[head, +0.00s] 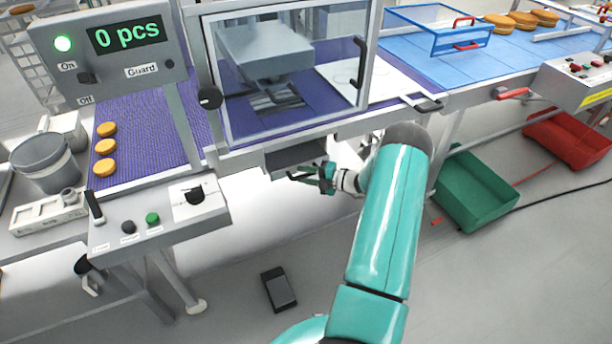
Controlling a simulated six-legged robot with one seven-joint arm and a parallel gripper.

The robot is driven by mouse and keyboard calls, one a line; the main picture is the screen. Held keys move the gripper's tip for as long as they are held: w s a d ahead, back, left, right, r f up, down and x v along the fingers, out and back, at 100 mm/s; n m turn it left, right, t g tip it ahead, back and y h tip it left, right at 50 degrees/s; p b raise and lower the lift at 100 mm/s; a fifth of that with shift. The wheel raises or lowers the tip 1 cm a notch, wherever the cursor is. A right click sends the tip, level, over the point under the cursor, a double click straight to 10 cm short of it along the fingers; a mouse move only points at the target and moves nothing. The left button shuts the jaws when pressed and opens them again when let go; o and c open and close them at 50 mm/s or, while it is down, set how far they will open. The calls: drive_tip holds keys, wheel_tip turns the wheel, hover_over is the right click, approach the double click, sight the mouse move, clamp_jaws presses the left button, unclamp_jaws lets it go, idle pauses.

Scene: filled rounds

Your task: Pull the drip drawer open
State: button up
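The drip drawer (283,161) is a grey box front under the machine's belt, below the clear guard window. How far it stands out cannot be told. My gripper (304,175) is at the end of my teal arm, just in front of and below the drawer's lower right part. Its fingers point left, towards a small dark bar that may be the drawer's handle. The fingers are small and dark, and I cannot tell whether they touch or close on the handle.
The guard (290,75) encloses the press above. A control box (160,220) juts out at left. A green crate (470,190) and a red crate (570,138) sit on the floor at right. A dark pedal-like block (279,289) lies on otherwise open floor below.

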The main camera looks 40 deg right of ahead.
clamp_jaws()
drive_tip(key=s+a, duration=0.3)
drive_tip(key=s, duration=0.9)
drive_tip(key=s+a, duration=0.4)
drive_tip(key=s, duration=0.8)
drive_tip(key=shift+s+a, duration=0.1)
drive_tip(key=shift+o, duration=0.9)
unclamp_jaws()
drive_tip(key=v, duration=1.4)
